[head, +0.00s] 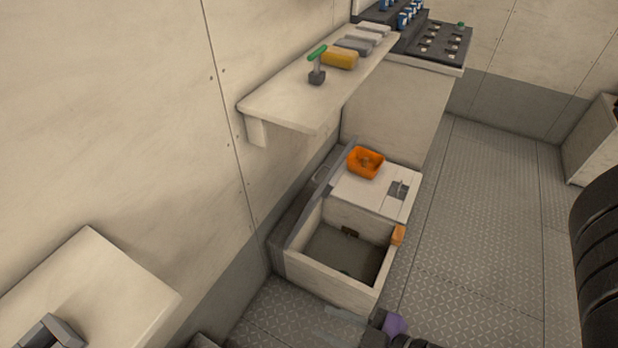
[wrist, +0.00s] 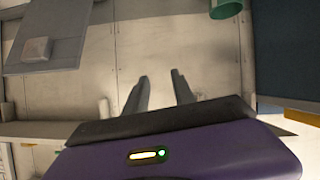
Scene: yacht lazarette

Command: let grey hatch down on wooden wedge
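The grey hatch (head: 308,205) stands raised at the wall side of a low pale locker, seen nearly edge-on in the head view. The locker's front compartment (head: 345,255) is open below it. A small orange-brown wooden wedge (head: 398,235) sits on the compartment's right rim. My gripper (wrist: 160,82) is open and empty in the wrist view, its two grey fingers apart. Its purple body (head: 394,325) shows low in the head view, in front of the locker and apart from the wedge. A grey panel (wrist: 45,40) at upper left in the wrist view may be the hatch; I cannot tell.
A shelf (head: 290,105) juts out above, holding a green-handled tool (head: 317,68) and several blocks. Patterned floor (head: 490,220) to the right is clear.

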